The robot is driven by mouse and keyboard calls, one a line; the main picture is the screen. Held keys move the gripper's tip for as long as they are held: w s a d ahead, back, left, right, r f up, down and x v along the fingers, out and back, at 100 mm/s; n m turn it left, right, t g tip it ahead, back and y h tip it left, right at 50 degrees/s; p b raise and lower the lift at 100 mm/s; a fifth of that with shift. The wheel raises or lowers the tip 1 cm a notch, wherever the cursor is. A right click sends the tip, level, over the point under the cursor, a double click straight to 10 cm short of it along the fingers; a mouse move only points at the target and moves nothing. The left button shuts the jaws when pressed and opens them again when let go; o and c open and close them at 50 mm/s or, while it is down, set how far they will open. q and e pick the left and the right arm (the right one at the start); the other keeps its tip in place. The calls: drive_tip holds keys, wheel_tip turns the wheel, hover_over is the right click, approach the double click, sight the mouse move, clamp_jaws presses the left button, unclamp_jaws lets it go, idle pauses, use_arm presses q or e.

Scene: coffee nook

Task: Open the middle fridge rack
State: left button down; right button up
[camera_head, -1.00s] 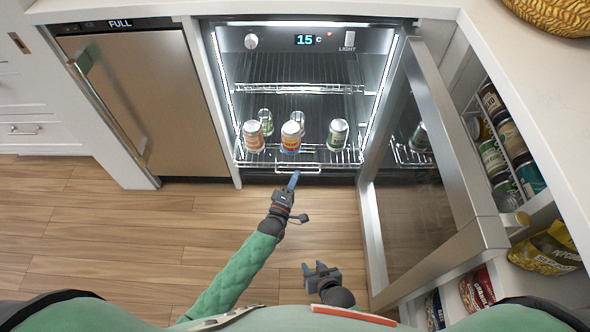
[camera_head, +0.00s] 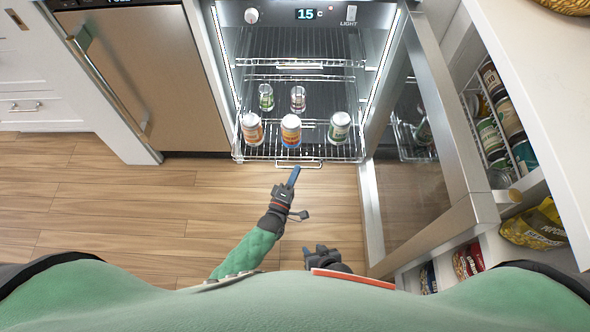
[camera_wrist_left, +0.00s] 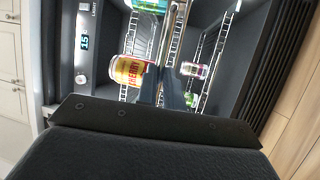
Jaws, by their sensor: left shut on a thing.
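The wire fridge rack (camera_head: 240,156) is drawn out toward me, past the front of the fridge, with several cans on it. Its handle (camera_head: 312,165) is at its front edge. My left gripper (camera_head: 294,172) is shut on this handle; in the left wrist view the fingers (camera_wrist_left: 165,88) point toward the rack, with a yellow and red can (camera_wrist_left: 128,70) close by. My right gripper (camera_head: 320,250) is low, near my body, apart from the rack, and looks open and empty. Another wire rack (camera_head: 255,62) sits higher inside the fridge.
The fridge door (camera_head: 440,120) stands open on the right, beside shelves of jars (camera_head: 510,135). A steel appliance door (camera_head: 135,75) is shut on the left. The wooden floor (camera_head: 110,200) in front is clear.

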use_arm(q)
drive_tip(key=shift+f, duration=0.1)
drive_tip(key=c, duration=1.5)
unclamp_jaws()
drive_tip(key=v, duration=0.7)
drive_tip(key=shift+s+a+f, duration=0.1)
drive_tip(key=shift+s+a, duration=0.05)
drive_tip(key=shift+s, duration=0.25)
